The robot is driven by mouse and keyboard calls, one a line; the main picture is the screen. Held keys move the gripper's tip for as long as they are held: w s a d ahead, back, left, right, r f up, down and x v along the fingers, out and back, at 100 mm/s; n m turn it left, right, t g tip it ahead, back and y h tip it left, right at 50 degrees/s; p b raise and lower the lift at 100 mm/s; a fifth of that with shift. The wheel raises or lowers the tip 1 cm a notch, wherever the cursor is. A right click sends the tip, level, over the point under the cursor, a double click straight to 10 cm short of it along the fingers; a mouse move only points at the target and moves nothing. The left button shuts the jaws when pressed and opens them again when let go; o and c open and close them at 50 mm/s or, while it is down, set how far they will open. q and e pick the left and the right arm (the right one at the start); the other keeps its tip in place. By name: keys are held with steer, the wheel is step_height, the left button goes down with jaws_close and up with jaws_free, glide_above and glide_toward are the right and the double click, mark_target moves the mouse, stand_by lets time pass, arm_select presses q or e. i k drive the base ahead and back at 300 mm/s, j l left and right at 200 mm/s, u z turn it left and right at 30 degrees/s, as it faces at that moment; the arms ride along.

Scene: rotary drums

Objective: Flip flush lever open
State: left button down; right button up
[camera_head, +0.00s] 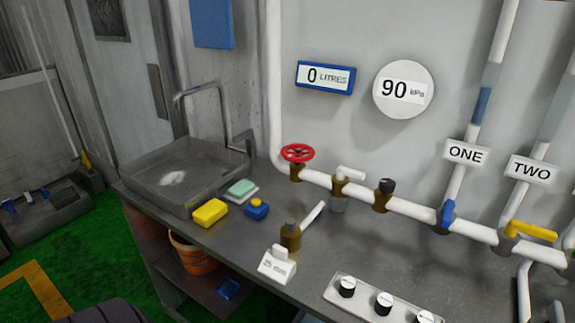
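No lever carries a label that I can read as flush. A brass fitting (290,237) stands on the grey bench, with a white lever (313,212) slanting up to its right. On the white wall pipe are a white-handled valve (350,173), a blue lever (448,214) pointing up along pipe ONE, and a yellow lever (532,231) lying across pipe TWO. Neither of my grippers can be made out in the view.
The bench (225,245) carries a sink (180,178), a yellow sponge (210,212), a green soap block (242,187), a blue item (257,209) and a knob panel (375,300). A red handwheel (297,153) and black knob (386,187) sit on the pipe. Gauges read 0 LITRES and 90 kPa.

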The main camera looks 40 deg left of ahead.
mark_target(343, 171)
steer(key=u, duration=0.95)
